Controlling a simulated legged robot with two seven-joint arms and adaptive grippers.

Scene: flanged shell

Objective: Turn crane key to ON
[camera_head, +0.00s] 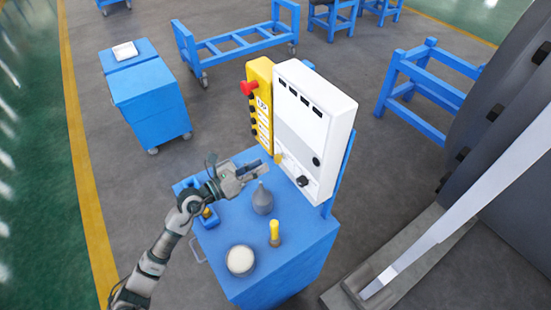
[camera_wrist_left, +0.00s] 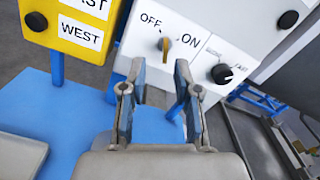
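The crane key (camera_wrist_left: 164,46) is a small yellow key on a white panel, between the words OFF and ON in the left wrist view. It stands roughly upright there; which setting it is at I cannot tell. In the head view the yellow key (camera_head: 278,157) shows low on the white control box (camera_head: 312,125). My left gripper (camera_wrist_left: 158,78) is open and empty, its two fingers pointing at the panel with the key beyond their tips. In the head view my left gripper (camera_head: 254,168) is just left of the key. My right gripper is not in view.
A yellow pendant box (camera_head: 262,95) with a red button stands left of the white box. A black knob (camera_wrist_left: 222,73) is right of the key. On the blue cart (camera_head: 290,250) are a grey funnel-like item (camera_head: 262,200), a yellow-topped cylinder (camera_head: 274,232) and a round container (camera_head: 240,260).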

